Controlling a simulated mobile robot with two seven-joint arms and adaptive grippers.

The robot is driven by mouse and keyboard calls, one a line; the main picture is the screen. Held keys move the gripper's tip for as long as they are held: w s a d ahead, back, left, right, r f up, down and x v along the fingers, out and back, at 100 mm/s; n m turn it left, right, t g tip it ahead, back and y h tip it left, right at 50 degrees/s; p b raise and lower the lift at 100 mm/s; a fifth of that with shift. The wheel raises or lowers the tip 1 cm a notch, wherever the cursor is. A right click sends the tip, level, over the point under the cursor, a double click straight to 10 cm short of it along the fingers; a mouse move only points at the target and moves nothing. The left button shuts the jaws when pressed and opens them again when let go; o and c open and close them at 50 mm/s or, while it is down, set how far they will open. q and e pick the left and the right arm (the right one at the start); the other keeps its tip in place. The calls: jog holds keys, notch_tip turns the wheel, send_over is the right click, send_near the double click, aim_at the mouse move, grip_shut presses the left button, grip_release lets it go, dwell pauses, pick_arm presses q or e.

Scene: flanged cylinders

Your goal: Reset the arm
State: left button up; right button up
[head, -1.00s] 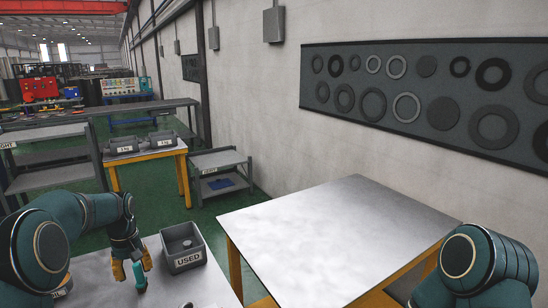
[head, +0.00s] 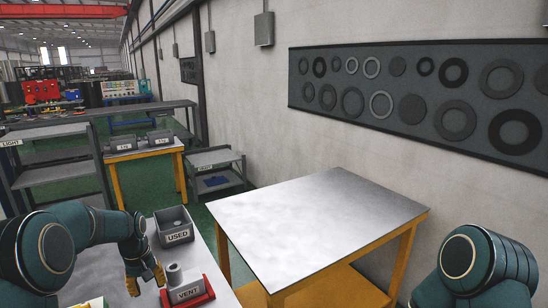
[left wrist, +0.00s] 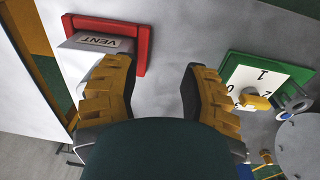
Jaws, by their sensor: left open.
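My left gripper (head: 146,282) is at the end of the left arm, low over the near metal table. Its yellow-padded fingers point down. In the left wrist view the gripper (left wrist: 160,85) is open, with bare table between the fingers. A grey block labelled VENT (head: 187,293) with a red base stands just right of the gripper in the head view. It also shows in the left wrist view (left wrist: 98,41), beyond one finger. My right arm shows at the lower right of the head view; its gripper is out of view.
A grey USED bin (head: 175,228) stands on the near table behind VENT. A green-framed numbered panel (left wrist: 258,85) with a yellow knob lies beside the other finger. An empty metal-topped table (head: 320,220) stands to the right, with a gap between the tables.

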pick_arm(q)
jog(key=shift+m+h, duration=0.4)
jog(key=shift+m, duration=0.2)
jog(key=d+f, duration=0.1)
jog(key=f, duration=0.1)
jog(key=d+f, duration=0.2)
jog(key=f, duration=0.1)
jog(key=s+d+f, duration=0.1)
jog(key=f, duration=0.1)
jog(key=shift+d+f, duration=0.15)
jog(key=shift+f, duration=0.2)
jog(key=s+d+f+m+h+b, duration=0.1)
jog(key=s+d+f, duration=0.6)
jog(key=s+d, duration=0.2)
jog(key=s+d+f+m+t+h+b, duration=0.1)
jog(key=s+d+f+m, duration=0.1)
jog(key=s+d+f, duration=0.5)
jog(key=s+d, duration=0.3)
jog(key=s, duration=0.4)
jog(key=shift+s+d+t+h, duration=0.25)
jog(key=shift+d+t+h, duration=0.05)
jog(key=shift+h, duration=0.1)
pick_arm(e)
jog(key=shift+s+x, duration=0.1)
jog(key=shift+x, duration=0.5)
jog(key=shift+s+x, duration=0.15)
jog(key=shift+x, duration=0.5)
jog(key=shift+d+f, duration=0.1)
jog(key=shift+d, duration=0.05)
